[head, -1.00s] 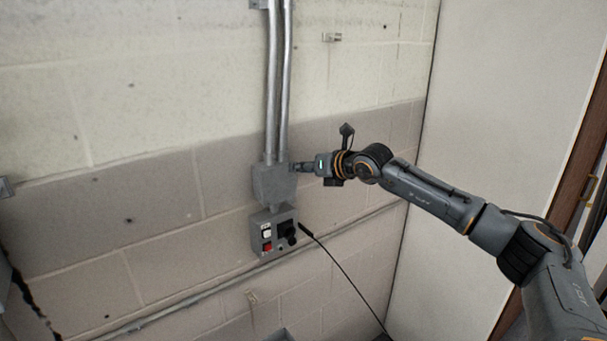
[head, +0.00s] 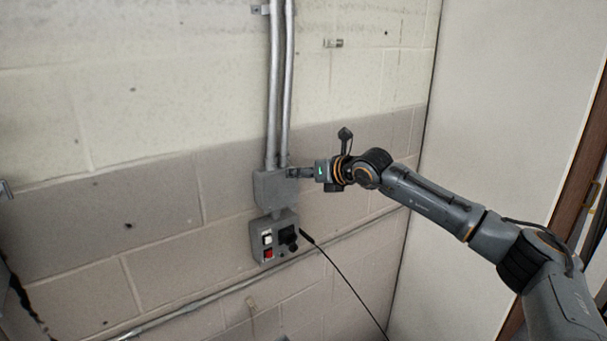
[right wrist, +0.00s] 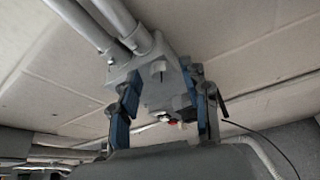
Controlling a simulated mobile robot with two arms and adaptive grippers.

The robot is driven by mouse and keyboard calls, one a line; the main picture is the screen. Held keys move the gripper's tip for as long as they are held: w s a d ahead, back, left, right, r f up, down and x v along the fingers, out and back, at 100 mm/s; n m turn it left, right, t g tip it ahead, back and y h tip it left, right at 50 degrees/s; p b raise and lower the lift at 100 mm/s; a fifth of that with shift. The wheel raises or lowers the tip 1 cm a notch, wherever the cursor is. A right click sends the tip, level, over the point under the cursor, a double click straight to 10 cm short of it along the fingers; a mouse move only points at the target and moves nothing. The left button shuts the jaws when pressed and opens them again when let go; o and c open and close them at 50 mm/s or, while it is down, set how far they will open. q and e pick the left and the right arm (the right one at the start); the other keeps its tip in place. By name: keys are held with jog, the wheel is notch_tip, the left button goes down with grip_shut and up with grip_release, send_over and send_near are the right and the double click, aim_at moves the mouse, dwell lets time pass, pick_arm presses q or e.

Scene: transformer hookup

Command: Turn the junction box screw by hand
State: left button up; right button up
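The grey junction box (head: 270,190) is on the wall at the lower end of two metal conduits. My right gripper (head: 291,173) is at the box's right side in the head view. In the right wrist view my right gripper (right wrist: 160,92) has its two blue-and-grey fingers apart, with the junction box (right wrist: 150,68) showing between and beyond them. A small dark screw (right wrist: 158,67) shows on the box's face, between the fingers. I cannot tell whether the fingers touch the box. My left gripper is not in view.
A control box (head: 272,238) with white and red buttons and a black knob is on the wall just below. A black cable (head: 345,275) hangs to its right. A thin pipe (head: 205,291) runs along the lower wall. A pale panel (head: 500,110) stands at right.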

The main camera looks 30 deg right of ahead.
jog(key=v, duration=1.2)
jog(key=shift+d+f, duration=0.1)
jog(key=shift+f, duration=0.05)
